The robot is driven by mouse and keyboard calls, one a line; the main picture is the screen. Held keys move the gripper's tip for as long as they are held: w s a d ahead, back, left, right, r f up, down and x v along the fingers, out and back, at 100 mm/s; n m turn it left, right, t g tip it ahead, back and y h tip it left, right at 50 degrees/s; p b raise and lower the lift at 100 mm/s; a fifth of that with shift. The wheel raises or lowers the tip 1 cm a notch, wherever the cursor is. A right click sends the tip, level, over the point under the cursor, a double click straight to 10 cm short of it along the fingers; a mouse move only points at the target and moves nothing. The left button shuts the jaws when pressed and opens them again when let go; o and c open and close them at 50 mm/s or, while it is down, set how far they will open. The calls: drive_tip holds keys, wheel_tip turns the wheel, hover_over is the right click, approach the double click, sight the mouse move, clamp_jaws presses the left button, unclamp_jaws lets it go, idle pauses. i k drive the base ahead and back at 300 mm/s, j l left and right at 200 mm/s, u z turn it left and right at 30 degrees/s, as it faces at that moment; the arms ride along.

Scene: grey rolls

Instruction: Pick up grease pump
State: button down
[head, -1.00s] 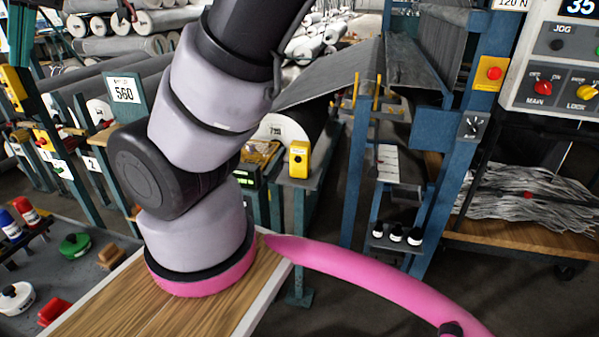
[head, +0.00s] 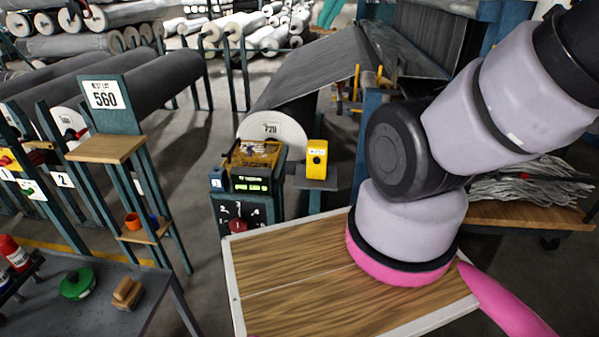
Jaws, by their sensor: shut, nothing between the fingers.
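I cannot pick out a grease pump for certain in the head view. A grey table at the lower left (head: 120,318) holds a red bottle (head: 14,254), a green round item (head: 77,284) and a brown block-like item (head: 127,293). My arm rises from its pink-ringed mount and leaves the picture at the upper right. My gripper is outside the picture, so its place relative to these items is hidden.
A console with a red knob (head: 237,225) and a yellow box on a post (head: 317,160) stand beyond my wooden top. A stand signed 560 (head: 104,94) is at the left. Grey rolls (head: 165,80) lie behind. Open floor (head: 200,200) shows between stand and console.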

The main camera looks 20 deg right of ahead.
sight(10, 250)
drive_tip(key=z, duration=0.35)
drive_tip(key=i+j+z, duration=0.15)
drive_tip(key=j, duration=0.15)
drive_tip(key=i+j+z, duration=0.25)
drive_tip(key=j, duration=0.35)
drive_tip(key=i+j+z, duration=0.1)
drive_tip(key=k+l+u, duration=0.25)
drive_tip(key=k, duration=0.25)
drive_tip(key=k+l+u, duration=0.1)
drive_tip(key=u, duration=0.35)
drive_tip(key=k+l+u, duration=0.15)
drive_tip(key=u, duration=0.35)
drive_tip(key=k+l+u, duration=0.1)
drive_tip(key=u, duration=0.35)
drive_tip(key=l+u, duration=0.1)
drive_tip(key=u, duration=0.75)
drive_tip(key=i+l+u, duration=0.25)
drive_tip(key=l, duration=0.35)
drive_tip(key=l+u, duration=0.2)
drive_tip(key=l, duration=0.35)
drive_tip(key=j+z, duration=0.15)
drive_tip(key=j, duration=0.15)
drive_tip(key=k+j+z, duration=0.1)
drive_tip(key=j, duration=0.15)
